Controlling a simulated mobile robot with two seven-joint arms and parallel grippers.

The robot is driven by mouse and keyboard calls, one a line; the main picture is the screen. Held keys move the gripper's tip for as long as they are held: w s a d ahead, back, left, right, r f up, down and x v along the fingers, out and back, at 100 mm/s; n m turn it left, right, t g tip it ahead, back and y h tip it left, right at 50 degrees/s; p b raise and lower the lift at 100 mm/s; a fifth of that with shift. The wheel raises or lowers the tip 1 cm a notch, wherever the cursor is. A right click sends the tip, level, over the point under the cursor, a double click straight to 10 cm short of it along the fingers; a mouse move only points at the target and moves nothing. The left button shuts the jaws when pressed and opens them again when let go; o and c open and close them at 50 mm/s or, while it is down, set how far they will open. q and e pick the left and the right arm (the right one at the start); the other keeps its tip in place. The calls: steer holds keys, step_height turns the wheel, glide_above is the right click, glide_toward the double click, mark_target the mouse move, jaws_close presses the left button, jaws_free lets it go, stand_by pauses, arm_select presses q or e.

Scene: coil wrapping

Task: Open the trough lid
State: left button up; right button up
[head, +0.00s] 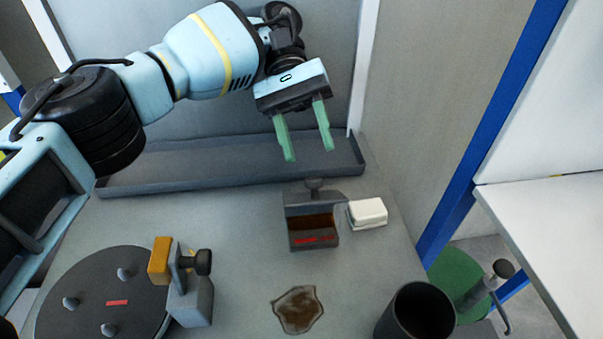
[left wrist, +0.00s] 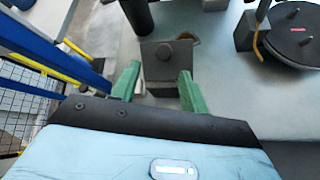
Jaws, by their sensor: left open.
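The trough (head: 313,240) is a small dark grey box with a red mark on its front, on the grey worktop. Its brown inside shows from the front. The lid (head: 300,210) stands raised at the trough's back edge, with a dark knob (head: 314,184) at its top. In the left wrist view the lid (left wrist: 150,57) shows as a grey plate with the knob (left wrist: 168,53) facing the camera. My left gripper (head: 309,154) is open and empty, above and behind the lid, apart from the knob. My right gripper is out of view.
A white block (head: 368,213) sits right of the trough. A brown patch (head: 298,310) and a dark cup (head: 418,313) are in front. A dark disc with pegs (head: 100,290) and an orange-tipped clamp (head: 160,260) stand front left. A long grey tray (head: 220,176) lies behind.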

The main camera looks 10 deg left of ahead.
arm_select(q)
steer(key=s+d+r, duration=0.1)
steer(key=s+r, duration=0.1)
steer(key=s, duration=0.6)
steer(key=s+d+r, duration=0.1)
steer(key=s+r, duration=0.1)
steer(key=s, duration=0.6)
steer(key=shift+b, duration=0.4)
stand_by(0.3)
